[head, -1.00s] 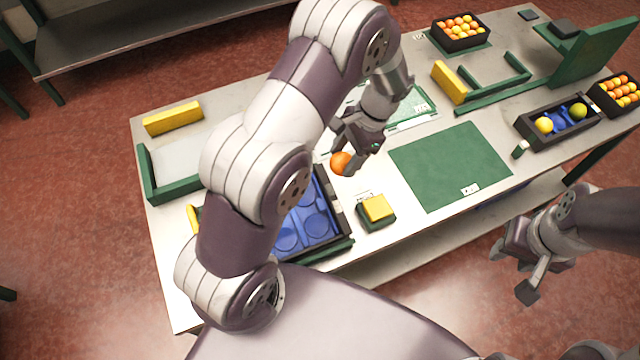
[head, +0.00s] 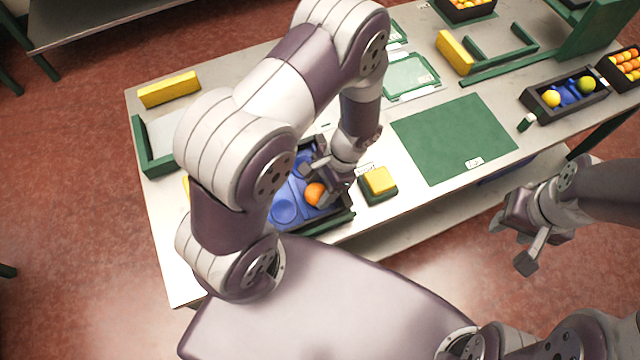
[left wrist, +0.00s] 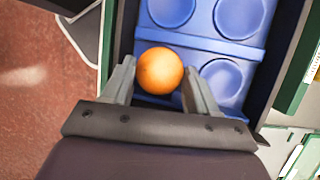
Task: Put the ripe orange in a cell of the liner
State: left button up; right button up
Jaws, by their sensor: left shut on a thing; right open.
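The ripe orange (head: 315,194) is held between the fingers of my left gripper (head: 322,184), over the near right part of the blue liner (head: 284,208). In the left wrist view, the orange (left wrist: 160,71) sits between the two fingertips (left wrist: 158,82), with round cells of the liner (left wrist: 256,42) beside and beyond it. I cannot tell whether the held orange touches the liner. The liner lies in a black crate (head: 335,222). My right gripper (head: 515,243) is open and empty, off the table's front edge.
A yellow-topped block (head: 379,180) stands just right of the crate. A green mat (head: 455,138) lies bare further right. A black tray (head: 545,112) with yellow and green fruit stands at the right. A yellow block (head: 169,89) lies at the far left.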

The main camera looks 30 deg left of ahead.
pick_arm(q)
jog(key=o, duration=1.1)
jog(key=shift+w+a, duration=0.1)
jog(key=shift+w, duration=0.05)
jog(key=b+v, duration=0.1)
jog(key=v, duration=1.1)
notch_tip(320, 180, up, 5)
jog(key=n+t+h, duration=0.3)
jog(key=n+t, duration=0.2)
jog(key=n, duration=0.3)
send_over(316, 186)
